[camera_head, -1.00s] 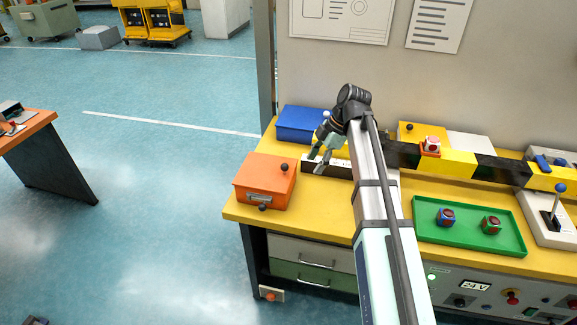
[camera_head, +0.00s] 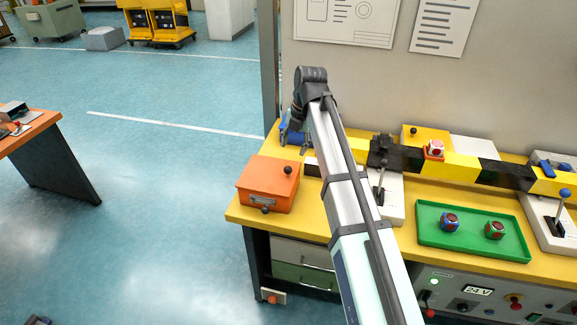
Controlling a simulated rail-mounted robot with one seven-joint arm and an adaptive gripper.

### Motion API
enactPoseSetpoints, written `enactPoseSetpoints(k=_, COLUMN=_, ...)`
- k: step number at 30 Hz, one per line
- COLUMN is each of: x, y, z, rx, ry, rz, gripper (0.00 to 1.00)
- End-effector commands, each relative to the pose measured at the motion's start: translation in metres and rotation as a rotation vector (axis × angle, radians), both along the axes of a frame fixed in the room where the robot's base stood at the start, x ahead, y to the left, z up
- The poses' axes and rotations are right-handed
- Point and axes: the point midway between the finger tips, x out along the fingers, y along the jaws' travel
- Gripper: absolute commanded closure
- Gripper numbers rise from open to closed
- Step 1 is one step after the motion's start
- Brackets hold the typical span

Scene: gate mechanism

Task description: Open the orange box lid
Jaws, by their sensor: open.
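The orange box (camera_head: 267,186) sits at the left front corner of the yellow workbench. Its lid is shut, with a black ball knob (camera_head: 287,170) on top at the right. A metal label plate and another dark knob (camera_head: 264,210) show on its front side. My gripper (camera_head: 293,140) is behind the box, over the blue box, and is apart from the orange box. Its fingers are partly hidden by my wrist and are open. My arm crosses the bench just right of the orange box.
A blue box (camera_head: 283,130) stands behind the orange one. A yellow-black bar (camera_head: 465,164) runs across the bench to the right. A green tray (camera_head: 450,230) with two cubes and grey lever bases (camera_head: 393,196) are right of my arm. Open floor lies left.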

Motion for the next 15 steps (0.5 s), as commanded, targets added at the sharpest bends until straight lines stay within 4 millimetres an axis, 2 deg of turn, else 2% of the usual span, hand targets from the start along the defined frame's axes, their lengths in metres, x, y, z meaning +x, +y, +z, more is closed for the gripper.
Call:
enactPoseSetpoints(k=9, x=0.004, y=0.010, z=-0.059, rx=0.000, ry=0.002, rz=-0.001, gripper=0.45)
enactPoseSetpoints(k=15, x=0.006, y=0.015, z=-0.087, rx=0.000, ry=0.002, rz=-0.001, gripper=0.45)
